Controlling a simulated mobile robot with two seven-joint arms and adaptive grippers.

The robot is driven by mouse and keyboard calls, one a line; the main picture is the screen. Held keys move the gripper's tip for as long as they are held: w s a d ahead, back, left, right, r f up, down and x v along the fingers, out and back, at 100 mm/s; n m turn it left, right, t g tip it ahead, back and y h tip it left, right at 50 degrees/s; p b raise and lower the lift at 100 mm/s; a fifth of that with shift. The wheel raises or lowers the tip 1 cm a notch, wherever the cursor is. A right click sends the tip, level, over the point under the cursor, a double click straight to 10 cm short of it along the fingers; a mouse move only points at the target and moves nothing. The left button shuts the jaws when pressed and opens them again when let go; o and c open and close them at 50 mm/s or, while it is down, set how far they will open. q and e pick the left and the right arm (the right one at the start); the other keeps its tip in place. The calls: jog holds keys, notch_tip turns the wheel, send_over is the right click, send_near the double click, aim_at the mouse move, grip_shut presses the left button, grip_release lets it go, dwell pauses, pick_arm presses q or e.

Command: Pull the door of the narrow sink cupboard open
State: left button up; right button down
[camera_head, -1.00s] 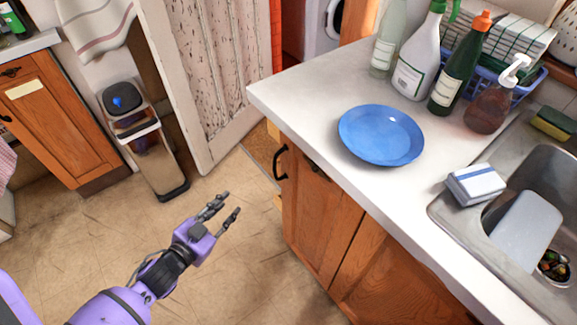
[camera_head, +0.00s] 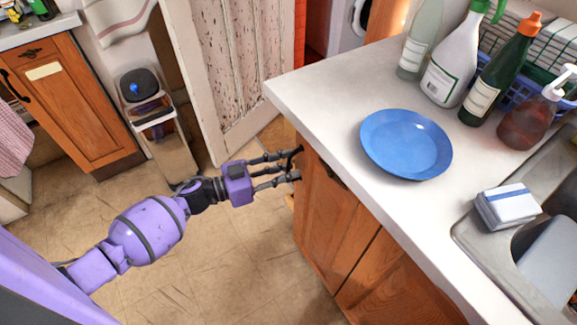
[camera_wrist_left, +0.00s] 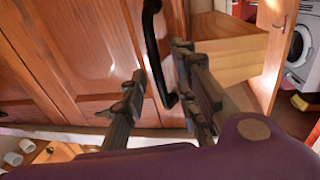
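The narrow sink cupboard's brown wooden door (camera_head: 328,215) is below the white worktop, near its left corner, and looks shut. In the left wrist view the door panel (camera_wrist_left: 75,45) fills the upper left. Its black bar handle (camera_wrist_left: 154,55) runs between the two fingers of my left gripper (camera_wrist_left: 160,65). The fingers are apart, one on each side of the bar, and I cannot tell whether either touches it. In the head view my left gripper (camera_head: 296,166) reaches the door's handle from the left and partly hides it. My right gripper is not in view.
A blue plate (camera_head: 406,144), several bottles (camera_head: 492,85) and a white-and-blue sponge-like block (camera_head: 507,207) are on the worktop (camera_head: 320,100) by the sink (camera_head: 485,240). A pale wooden box-like part (camera_wrist_left: 228,55) juts out beside the handle. A bin (camera_head: 150,110) stands behind; floor left of the cupboard is clear.

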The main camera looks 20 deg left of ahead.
pick_arm(q)
jog(key=shift+w+d, duration=0.3)
jog(key=shift+d, duration=0.05)
grip_shut()
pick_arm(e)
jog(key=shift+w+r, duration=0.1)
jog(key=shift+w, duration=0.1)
pick_arm(q)
jog(key=shift+s, duration=0.1)
